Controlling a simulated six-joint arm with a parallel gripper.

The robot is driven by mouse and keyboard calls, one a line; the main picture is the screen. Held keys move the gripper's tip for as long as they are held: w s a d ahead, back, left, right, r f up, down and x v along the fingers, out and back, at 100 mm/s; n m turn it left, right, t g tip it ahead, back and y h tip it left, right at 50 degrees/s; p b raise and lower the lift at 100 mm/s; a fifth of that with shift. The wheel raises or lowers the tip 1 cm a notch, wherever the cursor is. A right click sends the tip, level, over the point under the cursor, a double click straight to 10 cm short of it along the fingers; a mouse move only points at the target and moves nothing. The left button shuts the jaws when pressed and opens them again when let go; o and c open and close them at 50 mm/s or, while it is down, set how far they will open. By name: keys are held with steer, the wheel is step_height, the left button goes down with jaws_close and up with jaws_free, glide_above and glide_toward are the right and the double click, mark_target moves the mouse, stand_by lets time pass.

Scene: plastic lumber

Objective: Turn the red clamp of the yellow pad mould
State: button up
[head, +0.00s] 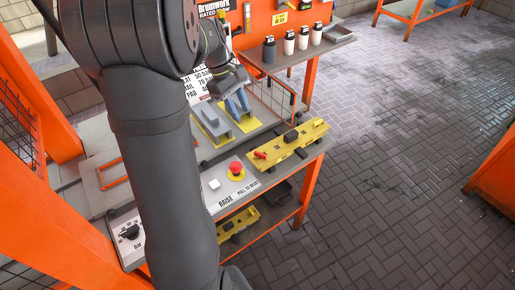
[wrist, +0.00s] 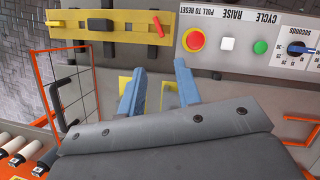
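The yellow pad mould (head: 290,143) lies on the grey bench top near its right edge in the head view. Its red clamp (head: 261,155) is at the mould's near left end. In the wrist view the mould (wrist: 120,36) lies across the top, with the red clamp (wrist: 159,28) near its right end, standing roughly upright in the picture. My gripper (head: 236,101) has blue fingers and is behind and left of the mould in the head view. In the wrist view my gripper (wrist: 159,67) is open, its fingers apart and empty, below the clamp in the picture and not touching it.
A panel with a red button (wrist: 193,40), white button (wrist: 227,44) and green button (wrist: 260,47) is right of the mould. A wire mesh guard (wrist: 68,90) stands left. Bottles (head: 289,43) stand behind. Another yellow mould (head: 238,222) lies on the lower shelf.

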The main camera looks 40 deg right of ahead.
mark_target(260, 153)
steer(key=s+d+f, duration=0.1)
steer(key=f, duration=0.4)
steer(key=s+f+n, duration=0.1)
steer(key=s+f, duration=0.1)
steer(key=f, duration=0.3)
steer(key=s+d+f+n, duration=0.1)
steer(key=s+f, duration=0.1)
steer(key=f, duration=0.3)
steer(key=shift+s+d, duration=0.2)
steer(key=shift+d, duration=0.15)
steer(key=shift+c, duration=0.2)
jaws_close()
